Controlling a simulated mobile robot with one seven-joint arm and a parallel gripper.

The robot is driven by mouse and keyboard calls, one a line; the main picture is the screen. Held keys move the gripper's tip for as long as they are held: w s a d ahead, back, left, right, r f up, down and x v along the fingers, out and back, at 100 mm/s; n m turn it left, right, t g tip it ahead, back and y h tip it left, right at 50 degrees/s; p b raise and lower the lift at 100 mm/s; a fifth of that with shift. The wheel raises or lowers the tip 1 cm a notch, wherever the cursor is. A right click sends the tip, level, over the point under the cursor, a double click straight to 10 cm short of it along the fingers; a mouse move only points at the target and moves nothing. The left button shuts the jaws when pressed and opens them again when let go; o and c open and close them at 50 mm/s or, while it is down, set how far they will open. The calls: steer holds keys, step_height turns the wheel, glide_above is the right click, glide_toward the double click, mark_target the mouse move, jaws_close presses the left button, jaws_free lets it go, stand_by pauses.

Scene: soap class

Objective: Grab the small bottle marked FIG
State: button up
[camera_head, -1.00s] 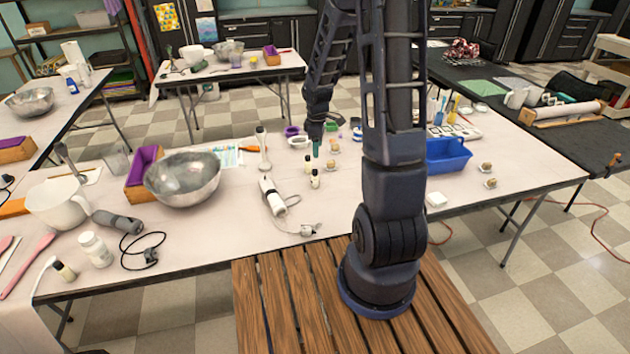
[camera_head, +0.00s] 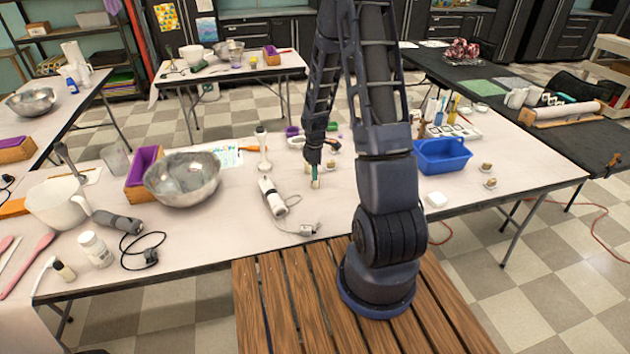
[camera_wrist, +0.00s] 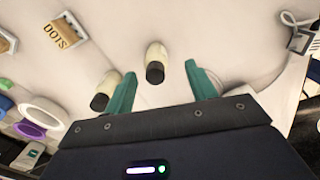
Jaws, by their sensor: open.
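My gripper (camera_head: 315,172) is open above the near part of the table, pointing down, its green fingers spread in the wrist view (camera_wrist: 160,72). A small pale bottle with a black cap (camera_wrist: 155,62) stands between and slightly beyond the fingertips; it shows just below the fingers in the head view (camera_head: 316,184). A second similar bottle (camera_wrist: 106,90) is just outside the left finger in the wrist view, partly hidden by it. No marking is legible on either bottle, so I cannot tell which is FIG.
A white hand tool (camera_head: 271,196) lies left of my gripper, with a corded plug (camera_head: 308,230) nearer. A steel bowl (camera_head: 182,180) stands farther left. A blue bin (camera_head: 443,157) is to the right. A block marked DOTS (camera_wrist: 66,29) shows in the wrist view.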

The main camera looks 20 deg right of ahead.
steer(key=shift+w+d+f, duration=0.1)
steer(key=shift+w+f, duration=0.05)
steer(key=shift+f, duration=1.15)
steer(key=shift+w+f, duration=0.1)
steer(key=shift+f, duration=1.2)
steer(key=c, duration=1.1)
